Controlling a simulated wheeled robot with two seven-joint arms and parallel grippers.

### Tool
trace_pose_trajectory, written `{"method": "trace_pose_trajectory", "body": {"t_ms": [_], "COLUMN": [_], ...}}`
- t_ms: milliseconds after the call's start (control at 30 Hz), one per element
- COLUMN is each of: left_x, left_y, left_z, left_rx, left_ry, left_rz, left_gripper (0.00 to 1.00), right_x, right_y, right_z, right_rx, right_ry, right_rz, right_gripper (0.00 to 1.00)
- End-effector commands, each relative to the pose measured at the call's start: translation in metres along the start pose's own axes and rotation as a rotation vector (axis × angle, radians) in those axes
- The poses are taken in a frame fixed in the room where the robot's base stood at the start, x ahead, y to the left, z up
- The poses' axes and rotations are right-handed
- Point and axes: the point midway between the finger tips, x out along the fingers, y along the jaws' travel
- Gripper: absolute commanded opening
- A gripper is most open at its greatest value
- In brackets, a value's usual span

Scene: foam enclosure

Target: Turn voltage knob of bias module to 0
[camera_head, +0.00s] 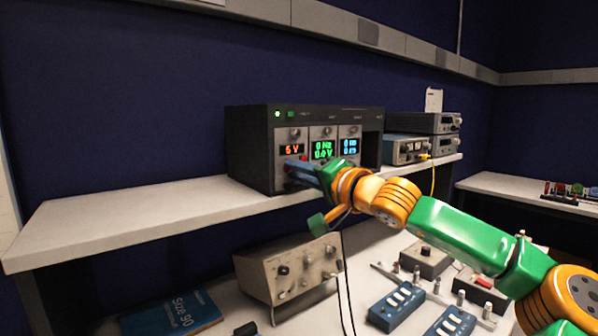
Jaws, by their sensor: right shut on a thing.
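The black rack unit (250,150) stands on the white shelf and holds three modules side by side. The left module (291,134) has a red display that seems to read 5 V or 6 V, with a grey knob above it. The middle one has a green display (323,149) and the right one a blue display (350,146). I cannot read which is labelled bias. My right gripper (292,166) reaches in from the right and is shut on a knob low on the left module. The fingers hide that knob. My left gripper is not in view.
Stacked grey instruments (438,124) and a smaller box with a yellow cable (408,150) stand right of the rack. Below the shelf are a beige instrument (290,270), a blue book (172,314) and blue switch boxes (396,306). The shelf's left part (120,218) is clear.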

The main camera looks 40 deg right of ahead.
Motion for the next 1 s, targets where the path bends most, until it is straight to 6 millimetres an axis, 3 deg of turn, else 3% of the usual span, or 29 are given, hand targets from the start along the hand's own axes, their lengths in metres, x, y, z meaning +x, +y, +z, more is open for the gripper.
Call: {"method": "trace_pose_trajectory", "body": {"t_ms": [300, 833, 867, 900, 967, 1000], "left_x": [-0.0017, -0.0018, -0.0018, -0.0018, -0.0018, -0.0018], "left_y": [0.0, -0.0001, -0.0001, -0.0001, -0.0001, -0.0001], "left_z": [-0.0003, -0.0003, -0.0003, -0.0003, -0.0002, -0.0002], "left_rx": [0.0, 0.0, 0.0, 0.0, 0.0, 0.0], "left_ry": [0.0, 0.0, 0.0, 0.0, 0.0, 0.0], "left_rz": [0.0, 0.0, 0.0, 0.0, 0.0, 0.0], "left_gripper": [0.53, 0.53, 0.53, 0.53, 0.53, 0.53], "right_x": [-0.0003, -0.0004, -0.0004, -0.0003, -0.0003, -0.0002], "right_y": [-0.0022, -0.0021, -0.0021, -0.0019, -0.0017, -0.0015], "right_z": [-0.0012, -0.0013, -0.0013, -0.0013, -0.0011, -0.001], "right_rx": [-0.105, -0.126, -0.126, -0.126, -0.125, -0.125], "right_ry": [0.0, 0.0, 0.0, 0.0, -0.001, -0.001], "right_rz": [-0.005, -0.005, -0.005, -0.005, -0.004, -0.004], "right_gripper": [0.0, 0.0, 0.26, 0.37, 0.51, 0.51]}}
